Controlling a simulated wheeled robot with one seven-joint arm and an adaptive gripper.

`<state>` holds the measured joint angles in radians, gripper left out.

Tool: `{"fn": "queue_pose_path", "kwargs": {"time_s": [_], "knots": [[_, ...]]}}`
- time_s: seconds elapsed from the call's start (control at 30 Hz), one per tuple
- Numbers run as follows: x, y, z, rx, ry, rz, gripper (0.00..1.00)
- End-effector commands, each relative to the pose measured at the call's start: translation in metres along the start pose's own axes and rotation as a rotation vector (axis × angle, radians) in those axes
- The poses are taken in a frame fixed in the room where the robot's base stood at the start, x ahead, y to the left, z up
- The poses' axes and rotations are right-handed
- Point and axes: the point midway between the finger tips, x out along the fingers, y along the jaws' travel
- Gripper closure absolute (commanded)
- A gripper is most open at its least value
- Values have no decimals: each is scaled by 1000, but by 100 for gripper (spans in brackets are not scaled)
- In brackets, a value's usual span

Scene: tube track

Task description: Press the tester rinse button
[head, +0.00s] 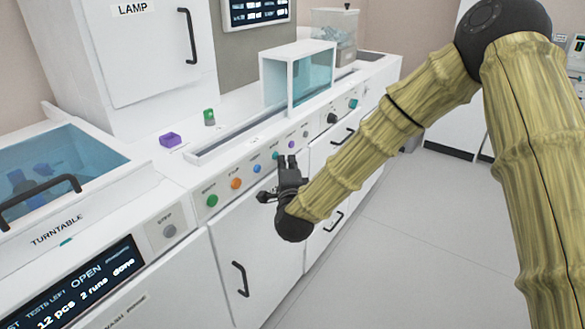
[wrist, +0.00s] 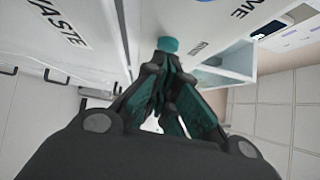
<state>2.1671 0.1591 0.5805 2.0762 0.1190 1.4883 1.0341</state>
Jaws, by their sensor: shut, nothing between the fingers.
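A row of buttons runs along the front of the white machine. A teal button (head: 276,155) is partly hidden behind my gripper (head: 287,160). Its small label is too small to read for sure, so I cannot confirm it is the rinse button. In the wrist view, a round teal button (wrist: 168,44) stands right at the tips of my gripper (wrist: 164,64). The fingers are shut and empty. I cannot tell whether they touch the button. Green (head: 212,200), orange (head: 236,184) and blue (head: 257,168) buttons lie to the left; a purple button (head: 291,145) lies to the right.
A black knob (head: 332,118) and another teal button (head: 353,104) are further right on the panel. Cabinet doors with handles (head: 240,279) are below. A purple block (head: 170,140) and a green item (head: 209,117) stand on the counter. The floor at right is clear.

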Motion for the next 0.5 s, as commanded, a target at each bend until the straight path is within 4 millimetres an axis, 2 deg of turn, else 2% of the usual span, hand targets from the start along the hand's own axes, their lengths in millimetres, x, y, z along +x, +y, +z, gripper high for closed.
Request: {"fn": "queue_pose_path", "kwargs": {"time_s": [0.37, 0.5], "knots": [[2, 0, 2, 0, -1, 1, 100], [8, 2, 9, 2, -1, 1, 100]]}}
